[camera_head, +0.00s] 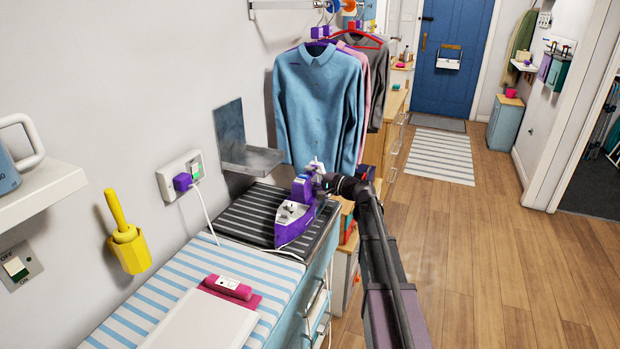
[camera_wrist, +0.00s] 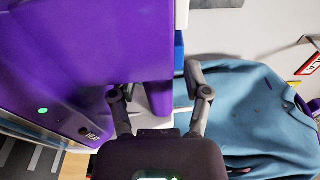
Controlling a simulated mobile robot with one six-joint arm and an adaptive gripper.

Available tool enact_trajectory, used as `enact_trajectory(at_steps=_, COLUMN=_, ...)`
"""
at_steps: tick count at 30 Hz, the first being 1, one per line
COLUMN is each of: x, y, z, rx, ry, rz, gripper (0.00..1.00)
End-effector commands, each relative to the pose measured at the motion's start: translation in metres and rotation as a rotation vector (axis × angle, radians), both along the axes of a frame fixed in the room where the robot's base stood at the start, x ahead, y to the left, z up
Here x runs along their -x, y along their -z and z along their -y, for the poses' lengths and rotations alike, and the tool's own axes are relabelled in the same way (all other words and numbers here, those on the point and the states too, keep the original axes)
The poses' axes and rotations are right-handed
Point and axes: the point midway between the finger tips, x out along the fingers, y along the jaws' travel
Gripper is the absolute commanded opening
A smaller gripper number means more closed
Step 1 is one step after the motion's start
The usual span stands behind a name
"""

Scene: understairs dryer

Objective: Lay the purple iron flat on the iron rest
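The purple iron (camera_head: 298,226) with a pale top panel is over the dark ribbed panel (camera_head: 240,217) at the far end of the striped board; I cannot tell whether it touches the panel. My gripper (camera_head: 317,174) is at the iron's upper far end. In the wrist view the iron (camera_wrist: 75,60) fills the upper left. The fingers (camera_wrist: 157,86) are spread, with a purple part of the iron between them and a gap beside the right finger. A grey L-shaped metal bracket (camera_head: 250,158) is on the wall; I cannot tell whether it or the ribbed panel is the iron rest.
Hanging shirts (camera_head: 318,100) are just beyond the gripper; the blue one also shows in the wrist view (camera_wrist: 255,110). A wall socket (camera_head: 180,176) holds a purple plug with a white cord. A pink object (camera_head: 228,287) lies on the striped board (camera_head: 160,292).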

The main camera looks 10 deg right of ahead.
Motion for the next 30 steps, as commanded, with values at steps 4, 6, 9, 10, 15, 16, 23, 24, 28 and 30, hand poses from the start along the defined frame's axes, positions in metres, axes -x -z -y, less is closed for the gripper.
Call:
enact_trajectory(at_steps=4, x=0.0, y=0.0, z=0.0, rx=0.001, ry=0.0, rz=0.0, gripper=0.78)
enact_trajectory(at_steps=6, x=0.0, y=0.0, z=0.0, rx=0.003, ry=0.0, rz=0.0, gripper=0.78)
enact_trajectory(at_steps=9, x=0.0, y=0.002, z=0.0, rx=0.008, ry=0.0, rz=0.0, gripper=0.78)
enact_trajectory(at_steps=10, x=0.0, y=0.001, z=0.0, rx=0.008, ry=0.0, rz=0.0, gripper=0.78)
enact_trajectory(at_steps=15, x=0.002, y=0.001, z=0.002, rx=0.006, ry=0.0, rz=0.001, gripper=0.78)
enact_trajectory(at_steps=16, x=0.003, y=0.001, z=0.003, rx=0.006, ry=0.0, rz=0.0, gripper=0.78)
enact_trajectory(at_steps=23, x=0.018, y=0.001, z=0.018, rx=0.004, ry=0.002, rz=0.0, gripper=0.78)
enact_trajectory(at_steps=24, x=0.022, y=0.001, z=0.022, rx=0.004, ry=0.002, rz=0.001, gripper=0.78)
enact_trajectory(at_steps=28, x=0.037, y=0.0, z=0.036, rx=0.004, ry=0.003, rz=0.001, gripper=0.78)
enact_trajectory(at_steps=30, x=0.045, y=0.0, z=0.044, rx=0.003, ry=0.002, rz=0.001, gripper=0.78)
